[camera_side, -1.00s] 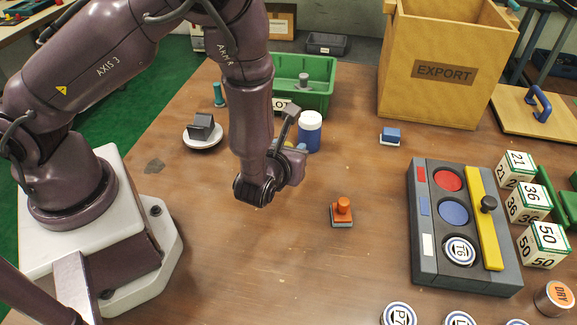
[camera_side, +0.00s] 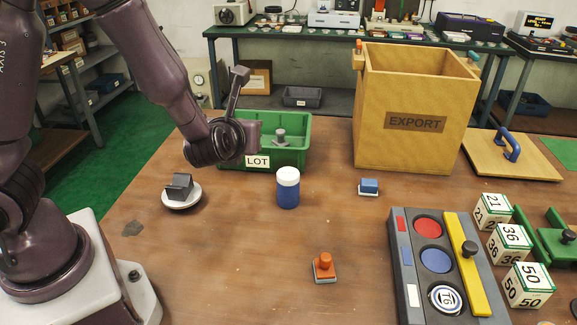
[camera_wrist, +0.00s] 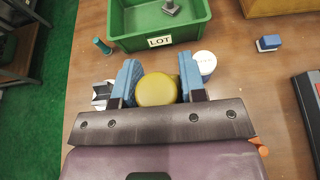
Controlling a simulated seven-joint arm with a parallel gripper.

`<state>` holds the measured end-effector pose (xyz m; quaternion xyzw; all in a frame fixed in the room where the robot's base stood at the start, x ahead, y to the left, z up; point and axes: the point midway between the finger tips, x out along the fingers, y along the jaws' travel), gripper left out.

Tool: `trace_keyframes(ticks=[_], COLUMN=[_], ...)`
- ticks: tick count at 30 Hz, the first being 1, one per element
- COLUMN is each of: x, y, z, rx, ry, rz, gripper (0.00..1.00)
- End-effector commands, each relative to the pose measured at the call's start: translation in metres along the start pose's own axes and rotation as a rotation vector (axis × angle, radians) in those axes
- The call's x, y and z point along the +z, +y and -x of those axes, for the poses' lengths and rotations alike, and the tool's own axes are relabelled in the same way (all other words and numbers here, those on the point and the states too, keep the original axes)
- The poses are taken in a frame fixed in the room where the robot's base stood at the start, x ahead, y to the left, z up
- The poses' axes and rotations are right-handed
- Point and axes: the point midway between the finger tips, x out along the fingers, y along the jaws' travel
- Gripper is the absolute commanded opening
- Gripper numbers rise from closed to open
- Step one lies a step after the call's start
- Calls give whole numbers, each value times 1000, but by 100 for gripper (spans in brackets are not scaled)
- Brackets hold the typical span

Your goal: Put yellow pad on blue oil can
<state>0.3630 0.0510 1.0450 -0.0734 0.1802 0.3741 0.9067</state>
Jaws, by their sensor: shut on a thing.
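The yellow pad (camera_wrist: 153,91) is a round, thick disc in the wrist view. My gripper (camera_wrist: 157,79) is shut on it, with one blue finger on each side. The blue oil can (camera_side: 288,194), a blue cylinder with a white top, stands upright on the table. Its white top also shows in the wrist view (camera_wrist: 206,61), just beyond the right finger. In the side view my gripper is up and left of the can, in front of the green bin; the fingers and pad are hidden there by my wrist. The pad and can look apart.
A green LOT bin (camera_side: 297,150) stands behind the can. A white dish with a grey block (camera_side: 181,188) is left, an orange stamp (camera_side: 324,266) in front, and a small blue block (camera_side: 369,186) right. The EXPORT crate (camera_side: 400,140) stands back right. Table between can and stamp is clear.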

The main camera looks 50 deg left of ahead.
Motion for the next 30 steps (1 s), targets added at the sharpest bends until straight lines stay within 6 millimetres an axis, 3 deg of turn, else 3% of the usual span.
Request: trace_keyframes(ticks=[9, 15, 23, 30], x=[-9, -34, -47, -74], y=[-46, -64, -74, -75], z=[-73, -108, -127, -140], rx=[3, 3, 1, 2], ry=[0, 1, 0, 1], rz=[0, -1, 1, 0], gripper=[14, 14, 14, 14])
